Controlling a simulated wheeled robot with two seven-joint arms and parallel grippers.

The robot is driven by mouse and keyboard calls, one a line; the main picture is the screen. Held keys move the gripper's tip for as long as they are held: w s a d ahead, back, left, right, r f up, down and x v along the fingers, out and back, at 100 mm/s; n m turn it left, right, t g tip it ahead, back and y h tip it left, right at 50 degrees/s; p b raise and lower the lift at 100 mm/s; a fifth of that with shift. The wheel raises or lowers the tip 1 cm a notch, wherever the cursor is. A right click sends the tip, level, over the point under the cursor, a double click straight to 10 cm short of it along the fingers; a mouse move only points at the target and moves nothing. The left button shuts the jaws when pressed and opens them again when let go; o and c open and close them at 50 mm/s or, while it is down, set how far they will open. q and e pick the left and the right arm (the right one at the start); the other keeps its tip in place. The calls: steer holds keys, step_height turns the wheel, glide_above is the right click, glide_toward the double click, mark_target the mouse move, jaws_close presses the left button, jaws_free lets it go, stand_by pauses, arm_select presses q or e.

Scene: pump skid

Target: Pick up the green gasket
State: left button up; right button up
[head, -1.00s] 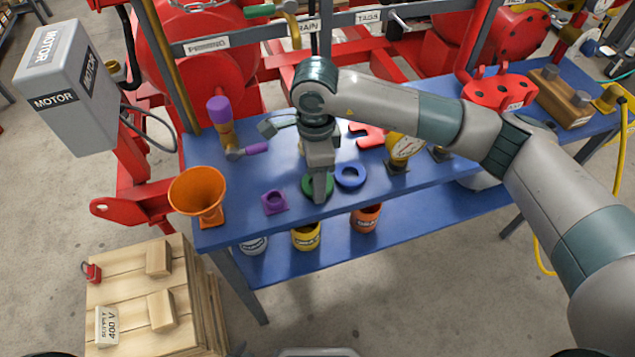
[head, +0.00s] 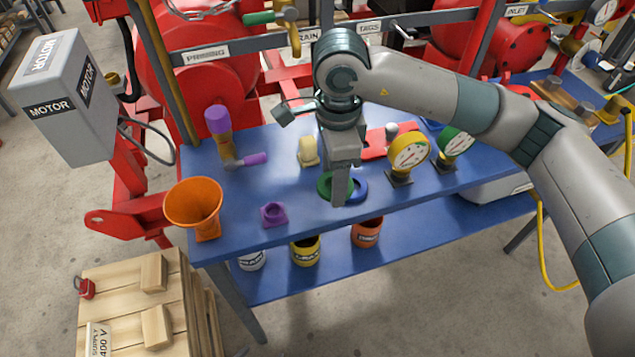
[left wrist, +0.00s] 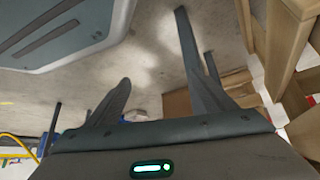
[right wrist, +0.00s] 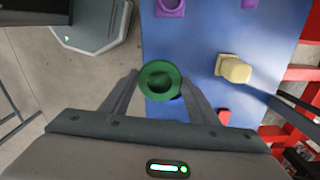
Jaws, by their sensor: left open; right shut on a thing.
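The green gasket (head: 325,184) is a flat ring with a raised hub, held by my right gripper (head: 338,200) above the blue bench. In the right wrist view the green gasket (right wrist: 160,80) sits between the two fingertips of my right gripper (right wrist: 160,88), which are shut on it. A blue ring (head: 358,190) lies on the bench just behind and to the right of it, partly hidden by the finger. My left gripper (left wrist: 155,90) shows only in the left wrist view, with its fingers apart and nothing between them.
Buckets (head: 305,250) stand on the shelf below. A wooden crate (head: 120,280) stands at the lower left.

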arm_select(q)
steer(key=shift+s+a+f+g+y+b, duration=0.15)
steer(key=shift+s+a+f+g+b, duration=0.25)
steer(key=shift+a+f+b, duration=0.15)
steer(key=shift+s+a+f+g+y+b, duration=0.15)
steer(key=shift+s+a+f+g+b, duration=0.25)
steer(key=shift+a, duration=0.2)
arm_select(e)
steer(key=s+d+r, duration=0.4)
steer(key=d, duration=0.2)
steer(key=shift+s+d+r, duration=0.15)
steer(key=shift+d+r, duration=0.1)
steer(key=shift+r, duration=0.05)
steer(key=shift+f, duration=0.1)
steer(key=d+f+n, duration=0.8)
steer(key=d+n, duration=0.2)
steer(key=n, duration=0.6)
steer(key=shift+s+d+f, duration=0.15)
steer(key=shift+d, duration=0.2)
